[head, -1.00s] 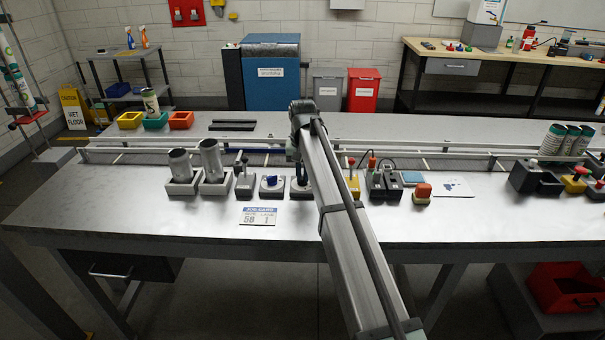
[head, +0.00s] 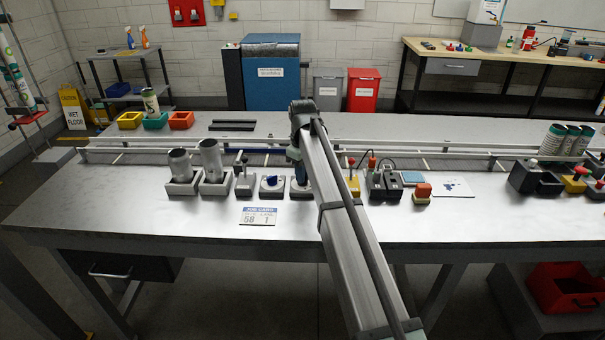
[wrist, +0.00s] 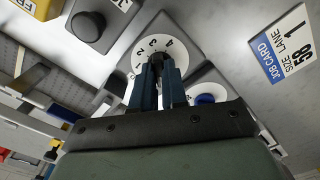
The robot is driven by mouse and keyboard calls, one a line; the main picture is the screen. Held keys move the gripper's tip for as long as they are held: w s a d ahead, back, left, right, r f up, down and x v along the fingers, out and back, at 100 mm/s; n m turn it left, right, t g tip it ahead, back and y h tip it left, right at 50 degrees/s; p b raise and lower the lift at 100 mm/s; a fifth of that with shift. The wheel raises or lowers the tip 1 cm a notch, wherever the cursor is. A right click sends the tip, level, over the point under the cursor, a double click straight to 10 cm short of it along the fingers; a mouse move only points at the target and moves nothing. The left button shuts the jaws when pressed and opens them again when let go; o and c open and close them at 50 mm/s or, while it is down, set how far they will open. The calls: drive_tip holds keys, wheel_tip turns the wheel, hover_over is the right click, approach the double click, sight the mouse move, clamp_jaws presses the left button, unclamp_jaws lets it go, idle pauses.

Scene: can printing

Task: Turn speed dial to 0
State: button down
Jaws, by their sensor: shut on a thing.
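A dial with a white numbered face (wrist: 150,46) sits on a grey base, with the digits 2, 3 and 4 readable around its knob. In the head view its base (head: 300,193) shows beside my arm, which hides part of it. My gripper (wrist: 155,62) points down at the dial, its two blue fingers shut on the dark knob. The fingers and gripper body hide the rest of the face, so I cannot tell which number the dial is set to.
A second dial with a blue knob (head: 271,181) stands close to the left. A job card (head: 259,217) reading size 58, lane 1 lies in front. A lever unit (head: 244,184), two metal cylinders (head: 211,160) and a yellow-based control (head: 353,186) stand nearby.

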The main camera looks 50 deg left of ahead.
drive_tip(key=n, duration=0.5)
idle(0.6)
drive_tip(key=c, duration=1.2)
unclamp_jaws()
drive_tip(key=shift+o, duration=0.2)
drive_tip(key=shift+r, duration=0.1)
wheel_tip(320, 180, up, 14)
drive_tip(key=shift+w+f, duration=0.1)
drive_tip(key=shift+f, duration=0.1)
